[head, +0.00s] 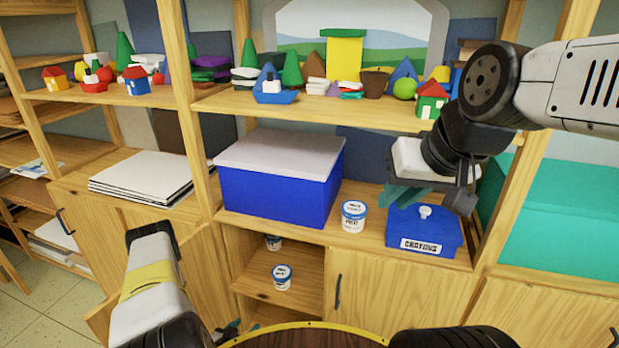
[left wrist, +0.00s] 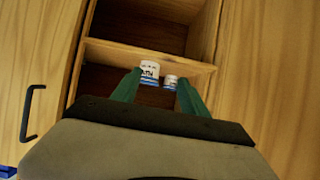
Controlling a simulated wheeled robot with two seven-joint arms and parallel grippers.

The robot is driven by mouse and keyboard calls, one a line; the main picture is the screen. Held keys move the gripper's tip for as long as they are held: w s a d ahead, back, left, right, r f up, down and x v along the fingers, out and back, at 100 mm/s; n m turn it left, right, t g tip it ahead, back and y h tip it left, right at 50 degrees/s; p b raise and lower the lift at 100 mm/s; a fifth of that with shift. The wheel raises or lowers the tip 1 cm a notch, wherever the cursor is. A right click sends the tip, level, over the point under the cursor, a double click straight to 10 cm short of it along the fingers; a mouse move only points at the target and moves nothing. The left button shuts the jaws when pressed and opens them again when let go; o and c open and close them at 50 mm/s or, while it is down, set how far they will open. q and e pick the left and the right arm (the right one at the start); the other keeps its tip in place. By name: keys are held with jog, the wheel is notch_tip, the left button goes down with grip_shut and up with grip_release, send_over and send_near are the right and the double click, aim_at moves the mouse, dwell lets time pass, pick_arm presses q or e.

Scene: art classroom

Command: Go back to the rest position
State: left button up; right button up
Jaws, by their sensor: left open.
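My left gripper (head: 228,332) is low at the bottom of the head view, partly hidden by my own arm. In the left wrist view its two green fingers (left wrist: 158,88) are apart, with nothing held between them. Beyond them, two white jars with blue print stand in the open cabinet: a larger-looking one (left wrist: 149,70) and a smaller-looking one (left wrist: 171,80). My right gripper (head: 405,192) hangs above the blue crayons box (head: 424,232). Its teal fingers show only in part, and whether they are apart cannot be told.
A white jar (head: 353,216) stands between the crayons box and a large blue box with a grey lid (head: 280,178). The upper shelf (head: 215,101) holds several toy blocks and houses. A round dark tabletop (head: 310,338) with a yellow rim is at the bottom edge.

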pick_arm(q)
jog(key=w+a+r+g+y, duration=0.1)
jog(key=w+a+r, duration=0.2)
jog(key=w+r, duration=0.45)
jog(key=w+a+r+g+y, duration=0.1)
jog(key=w+a+r, duration=0.2)
jog(key=w+r, duration=0.45)
notch_tip(320, 180, up, 22)
jog(key=r+y, duration=0.1)
jog(key=s+d+r+n+g, duration=0.1)
jog(key=s+d+r, duration=0.4)
jog(key=s+r, duration=0.5)
jog(key=s+d+r+n+g, duration=0.1)
jog(key=s+d+r, duration=0.4)
jog(key=s+r, duration=0.5)
notch_tip(320, 180, up, 2)
jog(key=shift+s+r+n+h, duration=0.25)
jog(key=shift+s+n+h, duration=0.05)
jog(key=shift+s+n, duration=0.1)
jog(key=shift+o, duration=1.1)
jog(key=s+d+r+g+h, duration=0.1)
jog(key=s+d+r, duration=0.1)
jog(key=s, duration=0.8)
jog(key=shift+d, duration=0.55)
